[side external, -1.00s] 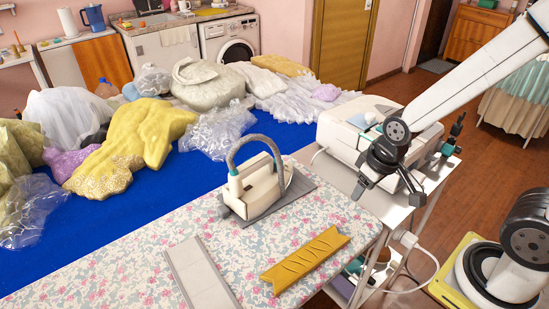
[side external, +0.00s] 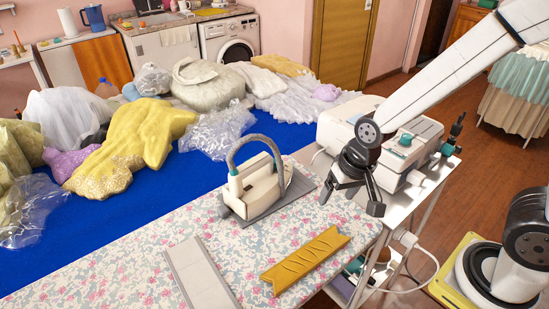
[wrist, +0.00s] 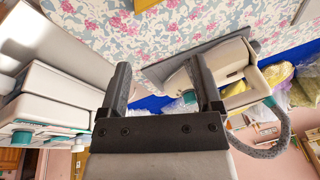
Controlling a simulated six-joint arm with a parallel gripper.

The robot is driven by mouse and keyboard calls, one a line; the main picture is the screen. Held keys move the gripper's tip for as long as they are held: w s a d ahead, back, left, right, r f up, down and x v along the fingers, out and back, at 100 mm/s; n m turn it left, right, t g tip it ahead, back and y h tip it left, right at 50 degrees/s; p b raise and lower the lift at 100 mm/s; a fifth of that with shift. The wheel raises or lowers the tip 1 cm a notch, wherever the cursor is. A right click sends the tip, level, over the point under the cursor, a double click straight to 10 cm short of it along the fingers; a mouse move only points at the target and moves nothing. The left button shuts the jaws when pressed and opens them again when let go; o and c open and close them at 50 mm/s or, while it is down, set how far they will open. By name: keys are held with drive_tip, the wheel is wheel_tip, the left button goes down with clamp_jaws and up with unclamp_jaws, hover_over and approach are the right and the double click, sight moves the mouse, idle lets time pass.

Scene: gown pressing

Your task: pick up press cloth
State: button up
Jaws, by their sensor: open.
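A mustard-yellow folded piece with slanting creases (side external: 305,260), which looks like the press cloth, lies flat on the floral pressing board (side external: 130,265) near its right edge. A pale flat strip (side external: 200,275) lies to its left. My gripper (side external: 350,202) hangs open and empty above the board's right end, behind the yellow piece and apart from it. In the wrist view my gripper's two fingers (wrist: 160,75) are spread with nothing between them.
A cream iron (side external: 255,185) with a grey hose stands on a grey pad left of my gripper; the iron also shows in the wrist view (wrist: 235,62). A white machine (side external: 350,130) stands behind my gripper.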

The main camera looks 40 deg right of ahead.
drive_tip(key=a+f+m+y, duration=0.1)
drive_tip(key=a+m, duration=0.4)
drive_tip(key=a, duration=0.4)
drive_tip(key=s+a+m+g+y, duration=0.1)
drive_tip(key=a+m, duration=0.4)
drive_tip(key=a, duration=0.4)
drive_tip(key=s+a+f+m+g+y, duration=0.1)
drive_tip(key=a+m, duration=0.4)
drive_tip(key=a, duration=0.4)
drive_tip(key=shift+a+f+y, duration=0.3)
drive_tip(key=shift+f, duration=0.05)
drive_tip(key=shift+f, duration=0.1)
drive_tip(key=shift+x, duration=1.2)
drive_tip(key=shift+f, duration=0.1)
drive_tip(key=shift+s+x, duration=0.1)
drive_tip(key=shift+x, duration=1.15)
drive_tip(key=shift+s+x, duration=0.15)
drive_tip(key=shift+x, duration=1.05)
drive_tip(key=shift+d, duration=0.1)
clamp_jaws()
